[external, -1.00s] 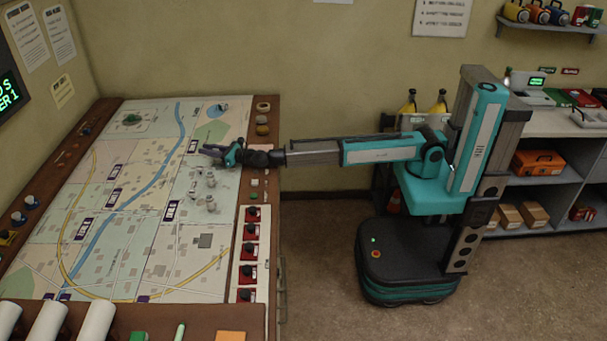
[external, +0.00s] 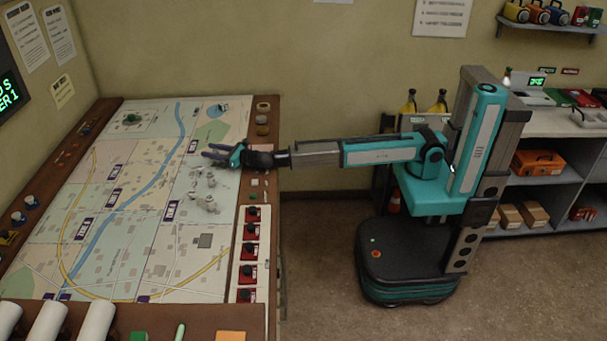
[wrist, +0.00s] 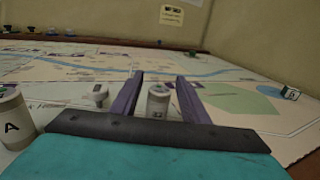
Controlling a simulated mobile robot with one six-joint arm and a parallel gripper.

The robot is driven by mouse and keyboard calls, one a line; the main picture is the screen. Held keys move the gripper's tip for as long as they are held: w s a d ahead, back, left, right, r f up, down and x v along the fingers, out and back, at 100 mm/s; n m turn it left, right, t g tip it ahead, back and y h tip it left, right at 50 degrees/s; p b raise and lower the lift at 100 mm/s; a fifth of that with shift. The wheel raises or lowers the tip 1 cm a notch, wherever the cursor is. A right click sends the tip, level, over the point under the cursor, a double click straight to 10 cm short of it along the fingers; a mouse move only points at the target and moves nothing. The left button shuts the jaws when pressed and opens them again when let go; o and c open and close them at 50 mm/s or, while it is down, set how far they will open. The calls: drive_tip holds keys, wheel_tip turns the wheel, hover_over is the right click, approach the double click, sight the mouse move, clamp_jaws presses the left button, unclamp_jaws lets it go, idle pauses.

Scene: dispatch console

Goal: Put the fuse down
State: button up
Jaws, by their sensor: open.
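My gripper (external: 214,154) is over the right part of the map table, low above the map, with its jaws open. In the wrist view its two dark purple fingers (wrist: 160,98) stand apart. A small whitish cylinder (wrist: 158,103), probably the fuse, stands upright between them with a gap visible on each side. I cannot tell which piece it is in the external view. Several small grey-white pieces (external: 212,205) stand on the map just in front of the gripper.
The map table (external: 130,220) has a raised brown rim and red switches (external: 250,250) along its right side. Much of the map's middle is clear. White rolls (external: 95,322) lie at the front.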

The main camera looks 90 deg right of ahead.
sight(218, 152)
drive_tip(key=shift+v, duration=2.7)
drive_tip(key=shift+a+f, duration=0.1)
drive_tip(key=shift+f, duration=0.05)
drive_tip(key=shift+o, duration=0.6)
drive_tip(key=shift+a, duration=0.1)
drive_tip(key=shift+s+d+r+n+y+b, duration=0.1)
drive_tip(key=shift+s+d+n+y+b, duration=0.1)
drive_tip(key=shift+s, duration=0.25)
drive_tip(key=shift+s+d+r+n+y+b, duration=0.1)
drive_tip(key=shift+s+r+y, duration=0.1)
drive_tip(key=shift+s, duration=0.3)
drive_tip(key=s+n+y, duration=0.1)
drive_tip(key=s, duration=0.1)
drive_tip(key=s+n+y, duration=0.1)
drive_tip(key=s, duration=0.2)
drive_tip(key=s+t+y, duration=0.1)
drive_tip(key=s+y, duration=0.1)
drive_tip(key=s, duration=0.1)
drive_tip(key=shift+d+r+n+b, duration=0.2)
drive_tip(key=shift+d+n+b, duration=0.15)
drive_tip(key=shift+n, duration=0.05)
drive_tip(key=shift+s+f+y, duration=0.25)
drive_tip(key=shift+s+y, duration=0.05)
drive_tip(key=shift+w, duration=0.1)
